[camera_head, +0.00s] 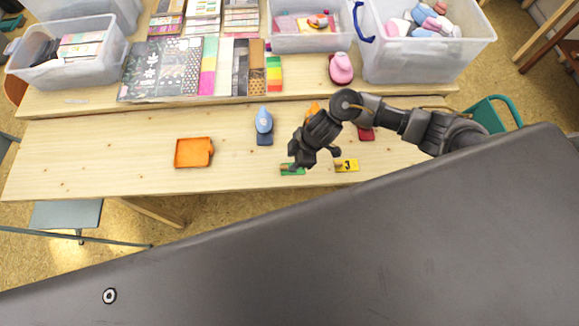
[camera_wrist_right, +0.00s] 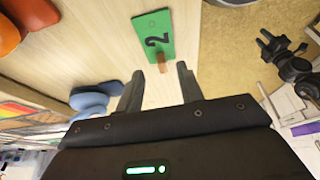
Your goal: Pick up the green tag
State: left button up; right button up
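The green tag (camera_head: 293,170) lies flat near the front edge of the table, partly covered by my right gripper in the head view. The right wrist view shows the green tag (camera_wrist_right: 150,28) with a black "2" and a small brown piece at its near end. My right gripper (camera_head: 313,160) is over the tag area. In the wrist view its fingers (camera_wrist_right: 160,70) are apart, empty, with the brown piece just beyond the fingertips. A dark pronged shape at the wrist view's right may be my left gripper (camera_wrist_right: 285,52); its state is unclear.
A yellow tag (camera_head: 348,166) marked "3" lies just right of the green one. An orange tray (camera_head: 193,153) is at left. A blue stamp (camera_head: 264,121) and a red inkpad (camera_head: 366,133) stand farther back. Bins line the rear shelf.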

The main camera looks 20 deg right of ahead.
aim_at(287, 166)
jog(key=shift+x, duration=1.85)
jog(key=shift+a, duration=0.1)
grip_shut()
